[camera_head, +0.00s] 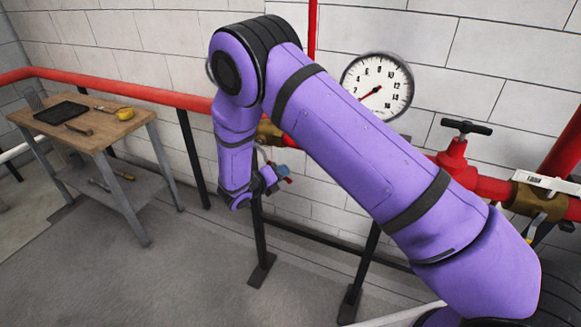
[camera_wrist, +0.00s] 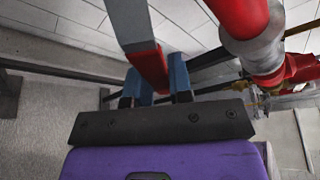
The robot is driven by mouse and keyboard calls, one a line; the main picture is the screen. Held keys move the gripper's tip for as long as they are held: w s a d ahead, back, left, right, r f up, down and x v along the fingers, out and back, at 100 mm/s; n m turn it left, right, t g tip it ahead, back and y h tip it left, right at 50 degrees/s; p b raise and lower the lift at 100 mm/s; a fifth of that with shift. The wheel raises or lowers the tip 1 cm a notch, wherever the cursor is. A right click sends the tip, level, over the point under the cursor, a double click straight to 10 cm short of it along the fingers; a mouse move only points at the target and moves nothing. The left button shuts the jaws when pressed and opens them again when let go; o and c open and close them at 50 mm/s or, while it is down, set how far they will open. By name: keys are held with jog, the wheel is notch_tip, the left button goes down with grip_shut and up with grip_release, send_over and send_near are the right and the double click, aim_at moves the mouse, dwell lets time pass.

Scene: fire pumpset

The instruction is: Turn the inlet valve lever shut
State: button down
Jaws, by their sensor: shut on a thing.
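The lever (camera_wrist: 128,18) is a flat grey bar with a red end (camera_wrist: 149,66), seen in the wrist view. It comes down from the top of the picture, and its red end lies between the blue fingers of my gripper (camera_wrist: 156,84). My gripper is shut on this lever. In the head view my gripper (camera_head: 271,178) is small and partly hidden by my own wrist, with a bit of red beside its fingers. A brass valve body (camera_head: 267,132) shows on the red pipe just above it, partly covered by my arm.
A wooden-topped workbench (camera_head: 98,140) with tools stands at the left. A round gauge (camera_head: 377,86) is on the wall side. A red valve with a black handle (camera_head: 465,128) sits at the right. Dark pipe supports (camera_head: 362,270) stand below the pipe. The floor in front is clear.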

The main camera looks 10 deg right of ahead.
jog(key=w+a+f+m+t+y, duration=0.2)
jog(key=w+a+f+m+y, duration=0.2)
jog(key=a+m, duration=0.3)
jog(key=shift+w+a+f+m+y, duration=0.4)
jog(key=shift+w+f, duration=0.05)
jog(key=shift+w, duration=0.35)
jog(key=c, duration=1)
grip_release()
jog(key=v, duration=1.1)
jog(key=shift+f, duration=0.1)
